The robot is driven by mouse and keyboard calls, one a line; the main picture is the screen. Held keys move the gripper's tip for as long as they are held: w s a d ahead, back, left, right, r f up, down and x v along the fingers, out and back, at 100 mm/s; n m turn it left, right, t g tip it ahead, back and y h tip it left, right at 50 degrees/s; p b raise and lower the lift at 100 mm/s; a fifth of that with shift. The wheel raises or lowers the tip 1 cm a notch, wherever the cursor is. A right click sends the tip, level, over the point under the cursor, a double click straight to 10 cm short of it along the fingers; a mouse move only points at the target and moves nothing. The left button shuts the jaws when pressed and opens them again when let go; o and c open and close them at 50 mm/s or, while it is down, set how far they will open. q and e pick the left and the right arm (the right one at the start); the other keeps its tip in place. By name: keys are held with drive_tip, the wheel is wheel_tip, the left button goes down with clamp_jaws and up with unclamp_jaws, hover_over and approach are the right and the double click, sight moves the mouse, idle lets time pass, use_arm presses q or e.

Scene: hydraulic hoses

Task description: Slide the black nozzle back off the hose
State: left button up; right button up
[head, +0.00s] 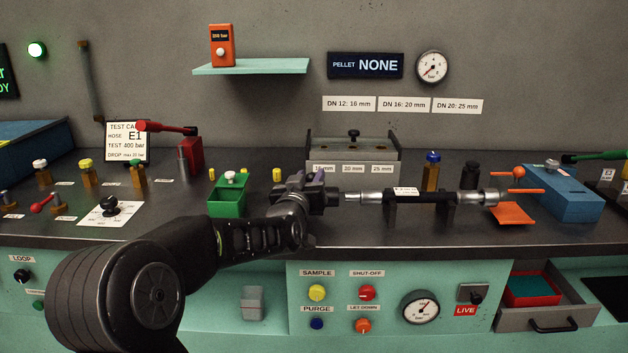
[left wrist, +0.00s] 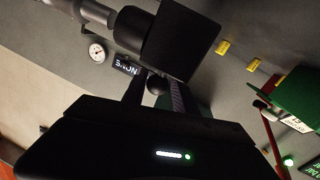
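The black nozzle (head: 331,193) is at the left end of the hose, beside a silver fitting (head: 369,197). The dark hose (head: 430,198) lies level in a black holder on the bench. My left gripper (head: 312,187) is at the nozzle, and its fingers overlap dark parts there. In the left wrist view the nozzle (left wrist: 182,44) shows as a black block and collar in line with the silver fitting (left wrist: 97,12). The two fingers reach up to it with a gap between them; their tips are hidden, so the grip is unclear. My right gripper is out of view.
A green tray (head: 227,200) stands left of my gripper. A slotted rack (head: 352,148) is behind the hose. A blue block (head: 565,195) and orange tray (head: 513,213) are at the right. Bare bench lies in front of the hose.

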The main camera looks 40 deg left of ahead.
use_arm(q)
drive_tip(key=o, duration=0.3)
drive_tip(key=shift+s+a, duration=0.1)
drive_tip(key=shift+o, duration=0.2)
drive_tip(key=v, duration=0.7)
drive_tip(key=shift+s+d, duration=0.25)
drive_tip(key=shift+s, duration=0.1)
